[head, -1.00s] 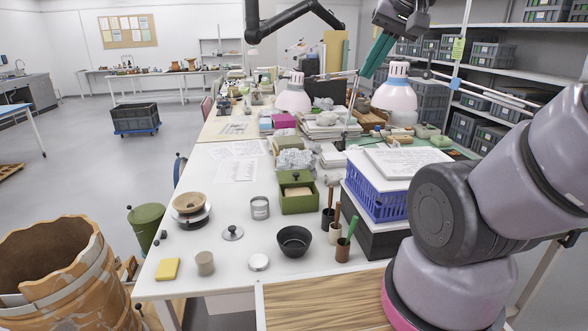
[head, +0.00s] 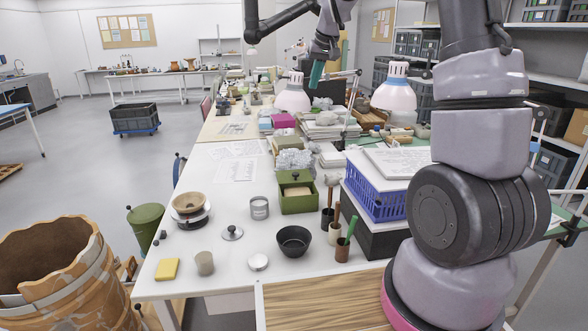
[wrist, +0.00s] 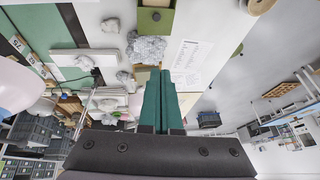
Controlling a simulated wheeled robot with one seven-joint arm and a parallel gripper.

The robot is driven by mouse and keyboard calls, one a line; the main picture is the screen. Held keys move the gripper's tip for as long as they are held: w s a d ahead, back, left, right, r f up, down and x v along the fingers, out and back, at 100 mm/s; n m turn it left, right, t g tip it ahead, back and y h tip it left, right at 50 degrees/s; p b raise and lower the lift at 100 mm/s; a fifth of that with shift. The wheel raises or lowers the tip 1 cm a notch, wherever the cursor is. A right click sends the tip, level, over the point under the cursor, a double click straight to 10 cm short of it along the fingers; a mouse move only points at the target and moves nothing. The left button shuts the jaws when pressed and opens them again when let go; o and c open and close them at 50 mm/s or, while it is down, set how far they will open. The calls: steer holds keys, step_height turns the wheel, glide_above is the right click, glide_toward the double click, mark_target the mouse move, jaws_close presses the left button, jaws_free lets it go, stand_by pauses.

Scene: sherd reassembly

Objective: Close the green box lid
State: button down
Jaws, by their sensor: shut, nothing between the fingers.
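The green box (head: 297,205) stands on the white table, right of the middle of its near part. Something pale lies inside the box. In the wrist view, part of the green box (wrist: 157,20) shows at the top edge. My gripper (head: 317,74) is high above the table, beyond the box, with green fingers pointing down. In the wrist view its two fingers (wrist: 160,80) are together with nothing between them.
A dark bowl (head: 293,241), a grey can (head: 259,208) and brush cups (head: 343,248) stand near the box. A blue crate (head: 375,190) with papers is to its right. Crumpled grey material (head: 294,159) lies behind it. Lamps (head: 292,95) stand farther back.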

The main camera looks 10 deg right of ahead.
steer(key=w+a+f+n, duration=0.1)
steer(key=w+a+f, duration=0.1)
steer(key=w+f, duration=0.95)
steer(key=n+g, duration=0.1)
steer(key=n, duration=0.1)
glide_toward(289, 172)
steer(key=x, duration=0.5)
steer(key=shift+w+a+f, duration=0.1)
steer(key=shift+w+a, duration=0.1)
steer(key=shift+w, duration=0.05)
steer(key=shift+s+d+r, duration=0.15)
steer(key=shift+s, duration=0.3)
steer(key=shift+s+d+r, duration=0.1)
steer(key=shift+s+d, duration=0.05)
steer(key=shift+s, duration=0.35)
steer(key=shift+s+d, duration=0.25)
steer(key=shift+s, duration=0.8)
steer(key=shift+f, duration=0.1)
